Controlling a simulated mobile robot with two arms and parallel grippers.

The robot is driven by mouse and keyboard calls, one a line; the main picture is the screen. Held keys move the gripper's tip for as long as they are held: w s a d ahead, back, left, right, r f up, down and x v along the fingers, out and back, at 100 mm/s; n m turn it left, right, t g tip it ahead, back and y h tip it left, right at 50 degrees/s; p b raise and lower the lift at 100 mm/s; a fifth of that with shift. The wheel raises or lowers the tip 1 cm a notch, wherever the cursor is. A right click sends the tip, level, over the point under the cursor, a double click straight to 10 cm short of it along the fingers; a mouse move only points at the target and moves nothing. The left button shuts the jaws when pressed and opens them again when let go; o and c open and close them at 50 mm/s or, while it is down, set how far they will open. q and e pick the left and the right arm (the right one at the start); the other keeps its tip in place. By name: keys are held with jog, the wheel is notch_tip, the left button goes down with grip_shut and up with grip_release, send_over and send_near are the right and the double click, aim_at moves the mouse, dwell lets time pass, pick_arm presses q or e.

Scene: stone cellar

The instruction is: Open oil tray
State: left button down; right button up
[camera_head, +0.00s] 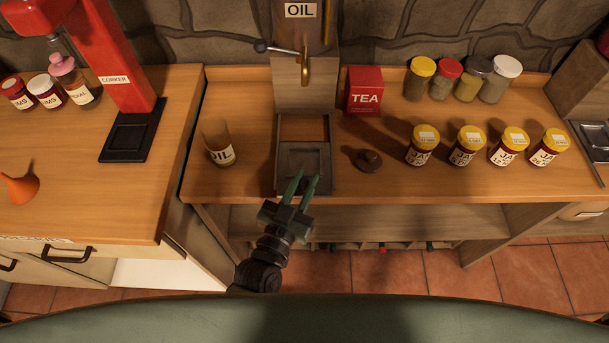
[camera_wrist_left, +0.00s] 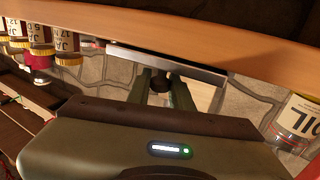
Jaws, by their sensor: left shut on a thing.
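The oil dispenser (camera_head: 305,50), with an OIL label and a brass tap, stands against the back wall. The grey oil tray (camera_head: 303,160) is in a dark frame below the tap, with bare wood showing behind it. In the left wrist view the tray's metal edge (camera_wrist_left: 200,72) has a dark knob (camera_wrist_left: 160,84). My left gripper (camera_head: 302,182) is at the tray's front and shut on this knob, one finger on each side. A glass OIL jar (camera_head: 222,154) stands left of the tray; it also shows in the left wrist view (camera_wrist_left: 301,118). My right gripper is not in view.
A dark brown lid (camera_head: 368,159) lies right of the tray. A red TEA box (camera_head: 364,92) and several yellow-lidded jars (camera_head: 466,147) stand further right. A red corker (camera_head: 120,60) is on the left counter. The counter between jar and tray is clear.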

pick_arm(q)
jog(key=c, duration=1.3)
grip_release()
jog(key=b+v, duration=0.1)
jog(key=v, duration=0.6)
jog(key=shift+s+a, duration=0.2)
jog(key=shift+s, duration=0.15)
jog(key=s+a+f+g+y, duration=0.1)
jog(key=s+a+f+g, duration=0.1)
jog(key=f, duration=0.7)
jog(key=s+a+f+g+y, duration=0.1)
jog(key=s+a+f+g, duration=0.15)
jog(key=f, duration=0.75)
jog(key=s+a+f+g+y, duration=0.1)
jog(key=s+a+f+g, duration=0.15)
jog(key=f, duration=0.65)
jog(key=s+a+f+n+g+y, duration=0.1)
jog(key=s+a+f+g, duration=0.3)
jog(key=s+f, duration=0.5)
jog(key=s+a+f+n+g+y, duration=0.1)
jog(key=s+a+f+g, duration=0.3)
jog(key=s+a+f, duration=0.5)
jog(key=s+f+y, duration=0.1)
jog(key=s, duration=0.3)
jog(key=shift+s+a+g+y, duration=0.15)
jog(key=shift+g+y, duration=0.15)
jog(key=shift+y, duration=0.1)
